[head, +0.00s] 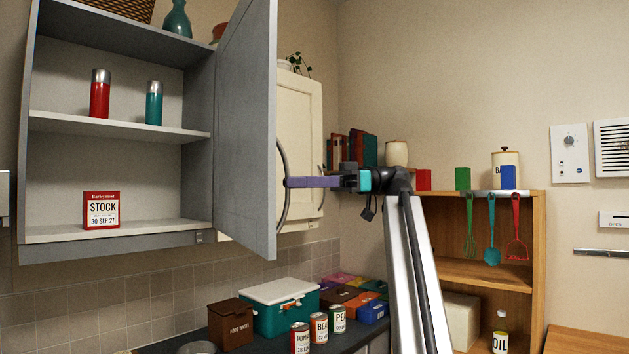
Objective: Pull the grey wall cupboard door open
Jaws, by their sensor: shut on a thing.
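The grey wall cupboard (120,238) is at the left in the head view, its inside and shelves plainly visible. Its grey door (247,140) stands swung well out on the right side. A curved grey handle (284,205) runs up the door's outer face. My gripper (290,182) is shut on this handle, reaching it from the right with purple fingers. The exact contact of the fingertips is small and partly hidden.
Inside the cupboard are a red flask (100,95), a teal flask (154,104) and a stock box (101,210). A cream cupboard (299,130) hangs behind the door. Cans, boxes and a teal cooler (280,309) crowd the counter below. A wooden shelf unit (538,260) stands right.

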